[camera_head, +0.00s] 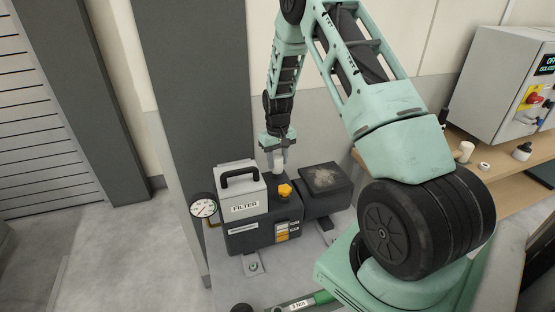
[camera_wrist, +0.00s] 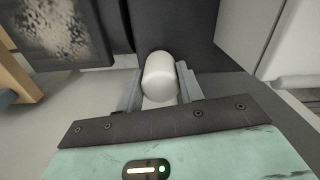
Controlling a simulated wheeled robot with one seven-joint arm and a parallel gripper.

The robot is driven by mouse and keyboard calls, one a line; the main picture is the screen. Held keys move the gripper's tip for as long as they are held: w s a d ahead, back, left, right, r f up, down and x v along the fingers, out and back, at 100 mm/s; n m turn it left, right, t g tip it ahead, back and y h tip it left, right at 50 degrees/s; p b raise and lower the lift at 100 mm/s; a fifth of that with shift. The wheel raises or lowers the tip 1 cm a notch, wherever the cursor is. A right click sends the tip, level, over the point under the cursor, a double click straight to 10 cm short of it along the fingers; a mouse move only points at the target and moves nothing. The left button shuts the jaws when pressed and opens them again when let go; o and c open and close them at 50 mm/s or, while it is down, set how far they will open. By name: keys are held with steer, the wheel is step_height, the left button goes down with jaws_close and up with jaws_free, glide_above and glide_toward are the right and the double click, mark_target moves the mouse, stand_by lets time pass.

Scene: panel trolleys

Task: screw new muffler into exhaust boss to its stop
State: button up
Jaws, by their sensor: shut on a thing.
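My gripper (camera_head: 278,154) points down over the dark pump (camera_head: 262,235) and is shut on the white, round-ended muffler (camera_head: 279,168). In the wrist view the muffler (camera_wrist: 159,76) sits between the two grey fingers of my gripper (camera_wrist: 160,90). In the head view it stands about upright behind the orange cap (camera_head: 285,191), its lower end at the pump's top. The exhaust boss is hidden behind or under the muffler. I cannot tell whether the threads are engaged.
The grey filter box (camera_head: 240,190) with a black handle and the gauge (camera_head: 203,206) are left of the muffler. A dusty-topped motor block (camera_head: 326,180) is on the right. A green-handled wrench (camera_head: 322,297) lies in front. A wooden shelf (camera_head: 480,170) holds small parts and a control box (camera_head: 505,80).

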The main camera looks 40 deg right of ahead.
steer(key=m, duration=0.2)
steer(key=shift+m, duration=0.4)
steer(key=m, duration=0.3)
steer(key=shift+w+f+m+p, duration=0.1)
steer(key=shift+m+p, duration=0.25)
steer(key=shift+m, duration=1.35)
steer(key=shift+a+m+p, duration=0.1)
steer(key=shift+m+p, duration=0.25)
steer(key=shift+m, duration=1.25)
